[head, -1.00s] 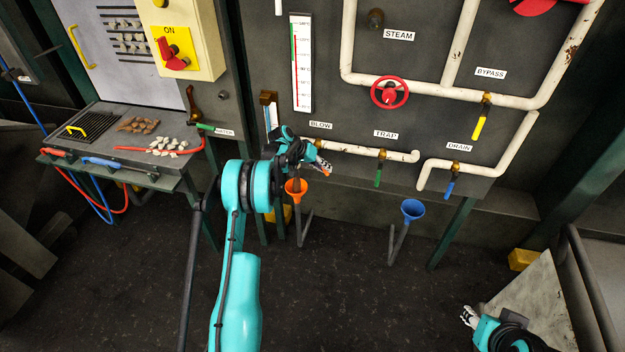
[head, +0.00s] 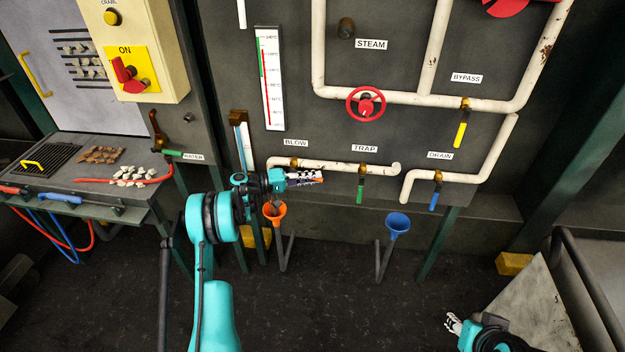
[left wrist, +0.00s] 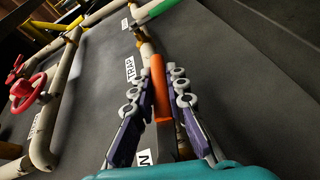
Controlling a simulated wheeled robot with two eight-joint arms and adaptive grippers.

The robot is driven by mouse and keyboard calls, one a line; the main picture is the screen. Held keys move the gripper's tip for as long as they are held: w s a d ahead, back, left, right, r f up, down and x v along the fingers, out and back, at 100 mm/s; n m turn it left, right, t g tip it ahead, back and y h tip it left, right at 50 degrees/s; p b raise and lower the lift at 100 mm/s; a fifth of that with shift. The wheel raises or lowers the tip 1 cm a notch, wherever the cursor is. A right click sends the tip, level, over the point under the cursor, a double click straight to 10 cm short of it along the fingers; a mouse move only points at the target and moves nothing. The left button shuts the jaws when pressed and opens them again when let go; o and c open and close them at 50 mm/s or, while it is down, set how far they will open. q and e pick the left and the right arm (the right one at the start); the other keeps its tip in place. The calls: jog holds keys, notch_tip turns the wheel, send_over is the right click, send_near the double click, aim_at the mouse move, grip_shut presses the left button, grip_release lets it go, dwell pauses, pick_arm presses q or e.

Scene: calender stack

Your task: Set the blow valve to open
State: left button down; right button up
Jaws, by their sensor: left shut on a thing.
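The blow valve (head: 294,162) is a brass fitting on the white pipe under the BLOW label (head: 296,143). Its orange handle (head: 320,180) slants to the right and down from the fitting, its tip just past my left fingers. My left gripper (head: 305,177) is shut on this handle and points right. In the left wrist view the orange handle (left wrist: 158,90) lies between both fingers (left wrist: 155,105). The near part of the handle is hidden by the fingers in the head view. My right gripper (head: 453,323) is small at the lower right, away from the panel.
The green trap handle (head: 360,194) hangs to the right on the same pipe. The blue drain handle (head: 435,200) and yellow bypass handle (head: 460,135) are farther right. Orange (head: 274,213) and blue (head: 397,224) funnels stand below the pipes. A red wheel (head: 365,105) is above.

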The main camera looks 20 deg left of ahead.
pick_arm(q)
jog(key=shift+r+n+t+h, duration=0.4)
jog(key=shift+r+t+h, duration=0.3)
jog(key=shift+r+h, duration=0.1)
jog(key=c, duration=1.5)
grip_release()
jog(key=shift+d, duration=0.1)
jog(key=v, duration=1.2)
